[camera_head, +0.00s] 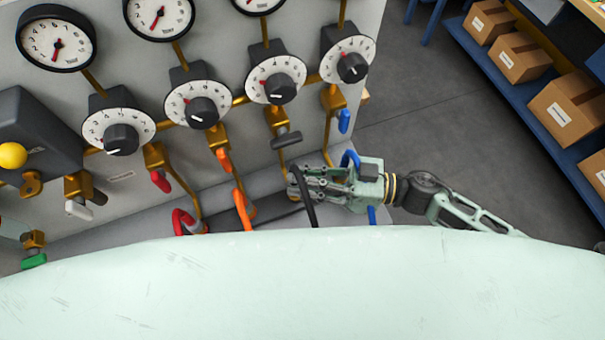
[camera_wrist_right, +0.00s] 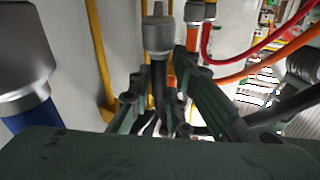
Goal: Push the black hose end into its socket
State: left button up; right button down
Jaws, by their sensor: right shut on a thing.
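My right gripper (camera_head: 302,183) comes in from the right in the head view and is shut on the black hose (camera_head: 310,208), beside the panel's lower part. In the right wrist view the fingers (camera_wrist_right: 168,98) close around the black hose (camera_wrist_right: 158,85) just below its grey metal end (camera_wrist_right: 158,36). That end is upright, with a narrower tip above it. The black hose's socket is not clear; a brass pipe (camera_head: 281,158) below the black-handled valve (camera_head: 287,138) runs down toward the gripper. I cannot tell whether end and socket touch.
A blue hose with a large grey fitting (camera_wrist_right: 22,55) is close on the left in the wrist view. Red (camera_head: 181,220) and orange (camera_head: 241,208) hoses hang beside the black one. The panel carries dials, gauges and valves. Boxes on a shelf (camera_head: 519,58) stand at right.

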jog(key=shift+f+b, duration=0.35)
jog(key=shift+f, duration=0.15)
dwell(0.8)
jog(key=shift+f, duration=0.25)
dwell(0.9)
jog(key=c, duration=1.6)
grip_release()
jog(key=shift+o, duration=0.2)
jog(key=shift+d, duration=0.1)
jog(key=s+d, duration=0.2)
jog(key=d, duration=0.9)
jog(key=shift+s+d, duration=0.15)
jog(key=shift+d, duration=0.2)
